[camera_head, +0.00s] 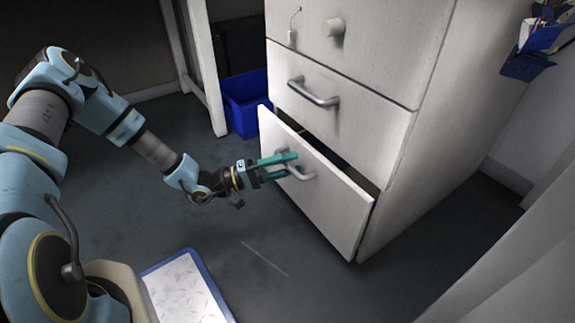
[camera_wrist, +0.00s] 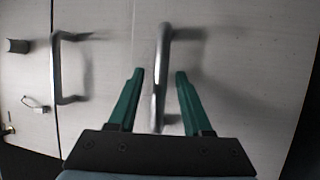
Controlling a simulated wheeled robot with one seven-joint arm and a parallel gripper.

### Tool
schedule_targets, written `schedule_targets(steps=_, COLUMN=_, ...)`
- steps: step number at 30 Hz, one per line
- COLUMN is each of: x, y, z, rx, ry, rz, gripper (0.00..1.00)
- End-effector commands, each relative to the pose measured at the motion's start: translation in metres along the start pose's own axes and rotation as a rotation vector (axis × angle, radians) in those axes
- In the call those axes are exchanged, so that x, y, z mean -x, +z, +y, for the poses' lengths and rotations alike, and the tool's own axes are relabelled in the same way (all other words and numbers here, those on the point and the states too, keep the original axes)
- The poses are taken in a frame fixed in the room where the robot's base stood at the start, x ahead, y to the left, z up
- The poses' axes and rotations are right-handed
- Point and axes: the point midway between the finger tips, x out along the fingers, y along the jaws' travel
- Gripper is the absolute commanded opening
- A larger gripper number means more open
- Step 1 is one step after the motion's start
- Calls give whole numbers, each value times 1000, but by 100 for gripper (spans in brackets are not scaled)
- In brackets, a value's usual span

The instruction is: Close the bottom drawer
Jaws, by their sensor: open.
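The bottom drawer (camera_head: 328,205) of the white cabinet is partly pulled out, with a dark gap along its top edge. Its grey bar handle (camera_head: 302,174) is on the drawer front. My gripper (camera_head: 292,164) is open at this handle. In the wrist view, the green fingers of my gripper (camera_wrist: 159,74) stand apart, with the bottom drawer's handle (camera_wrist: 160,75) running between them. The drawer front (camera_wrist: 245,70) fills the right part of the wrist view.
The drawer above, with its handle (camera_head: 313,94), is shut. A blue bin (camera_head: 245,103) stands on the floor behind the cabinet's left side. A blue-edged white board (camera_head: 184,290) lies at the lower left. A blue holder (camera_head: 530,62) hangs at the cabinet's right side.

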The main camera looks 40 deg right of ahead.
Motion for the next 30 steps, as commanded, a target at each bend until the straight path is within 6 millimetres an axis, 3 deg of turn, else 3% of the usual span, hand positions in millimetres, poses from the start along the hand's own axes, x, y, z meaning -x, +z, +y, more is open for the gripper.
schedule_targets(steps=2, x=0, y=0, z=0, rx=0, ry=0, rz=0, gripper=46)
schedule_targets(steps=14, x=0, y=0, z=0, rx=0, ry=0, rz=0, gripper=1)
schedule_targets(steps=30, x=1, y=0, z=0, rx=0, ry=-1, rz=1, gripper=0)
